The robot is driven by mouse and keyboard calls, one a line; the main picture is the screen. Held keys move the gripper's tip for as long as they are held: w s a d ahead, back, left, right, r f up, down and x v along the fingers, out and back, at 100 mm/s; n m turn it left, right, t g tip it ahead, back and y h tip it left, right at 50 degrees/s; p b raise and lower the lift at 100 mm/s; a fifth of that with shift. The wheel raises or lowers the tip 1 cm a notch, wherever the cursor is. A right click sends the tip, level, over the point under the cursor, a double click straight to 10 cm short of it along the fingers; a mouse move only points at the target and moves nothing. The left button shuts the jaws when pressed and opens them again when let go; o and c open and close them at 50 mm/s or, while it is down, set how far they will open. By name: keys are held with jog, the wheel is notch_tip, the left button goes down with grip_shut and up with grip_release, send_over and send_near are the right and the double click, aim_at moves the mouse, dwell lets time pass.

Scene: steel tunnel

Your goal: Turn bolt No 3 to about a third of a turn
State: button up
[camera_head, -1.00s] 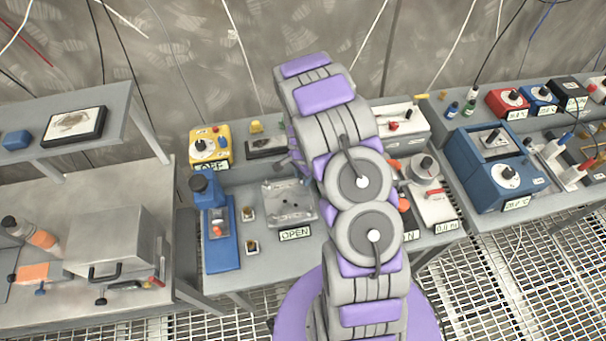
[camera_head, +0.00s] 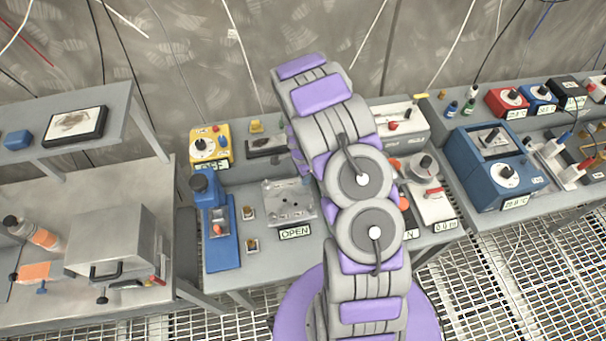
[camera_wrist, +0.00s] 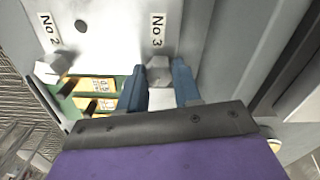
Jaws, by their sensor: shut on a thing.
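Bolt No 3 (camera_wrist: 158,68) is a grey hex-headed bolt below the "No 3" label on a pale metal plate (camera_wrist: 115,30), in the wrist view. My gripper (camera_wrist: 160,76) is shut on it, with one blue finger on each side of the head. Bolt No 2 (camera_wrist: 52,67) is at the left, near its "No 2" label and clear of the fingers. The bolt's turn angle cannot be read. In the head view my arm hides the gripper and bolt No 3.
Green parts with yellow labels (camera_wrist: 92,86) lie beside the left finger. In the head view, a blue press-like device (camera_head: 220,225), a yellow box (camera_head: 210,147) and an "OPEN" sign (camera_head: 295,232) are left of my arm. A blue unit (camera_head: 495,170) stands right.

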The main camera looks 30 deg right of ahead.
jog(key=o, duration=1.1)
jog(key=shift+w, duration=0.1)
jog(key=shift+c, duration=0.2)
notch_tip(320, 180, up, 17)
jog(key=shift+r, duration=0.15)
